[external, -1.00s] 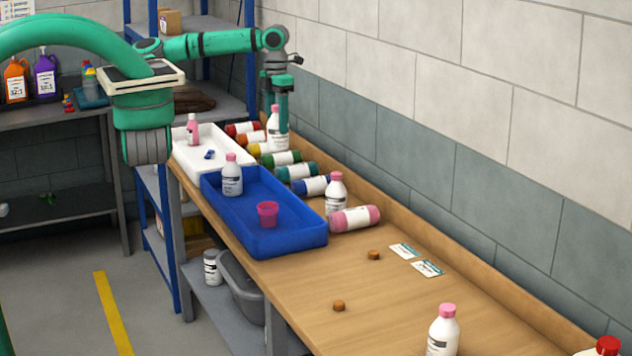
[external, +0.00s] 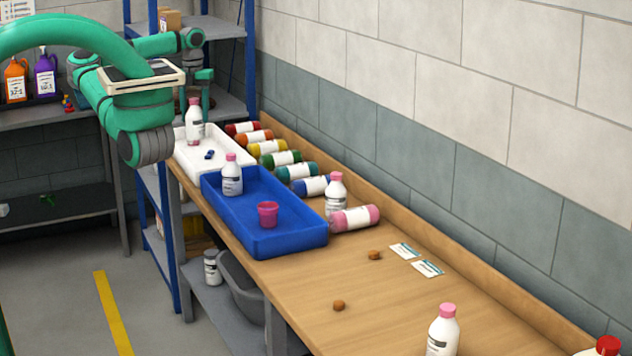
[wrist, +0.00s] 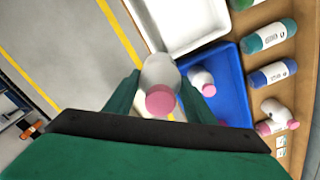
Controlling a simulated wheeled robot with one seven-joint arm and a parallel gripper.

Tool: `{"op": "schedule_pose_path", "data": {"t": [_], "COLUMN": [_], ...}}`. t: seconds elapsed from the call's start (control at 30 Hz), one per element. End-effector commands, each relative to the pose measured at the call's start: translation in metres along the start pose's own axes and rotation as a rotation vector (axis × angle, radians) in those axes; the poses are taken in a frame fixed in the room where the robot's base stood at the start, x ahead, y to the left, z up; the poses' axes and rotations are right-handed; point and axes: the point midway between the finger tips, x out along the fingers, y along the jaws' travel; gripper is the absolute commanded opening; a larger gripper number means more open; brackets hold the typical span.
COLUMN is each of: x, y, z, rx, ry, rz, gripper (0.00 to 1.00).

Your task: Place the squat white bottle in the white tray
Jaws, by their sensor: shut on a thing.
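My gripper (external: 204,98) is shut on a white bottle (external: 194,132) with a pink cap and a printed label. The bottle hangs upright in front of or over the white tray (external: 226,156) in the external view; whether its base touches the tray I cannot tell. In the wrist view the held bottle (wrist: 160,72) sits between the two green fingers (wrist: 160,92), and the white tray (wrist: 200,38) lies up and to the right of it. A small blue item (external: 209,155) lies in the tray.
A blue tray (external: 285,240) beside the white tray holds another white bottle (external: 232,176) and a pink cup (external: 268,214). Several coloured bottles lie along the wall side, with a white bottle (external: 335,194) standing near them.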

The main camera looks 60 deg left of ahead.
Motion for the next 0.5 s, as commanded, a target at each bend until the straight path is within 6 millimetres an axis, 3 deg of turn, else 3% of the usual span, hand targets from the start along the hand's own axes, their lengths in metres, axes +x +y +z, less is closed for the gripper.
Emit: {"op": "schedule_pose_path", "data": {"t": [0.27, 0.5], "x": [0.033, 0.052], "y": [-0.002, 0.001], "z": [0.001, 0.039], "rx": [0.005, -0.001], "ry": [-0.001, 0.0], "rz": [-0.001, -0.002], "gripper": [0.19, 0.19]}}
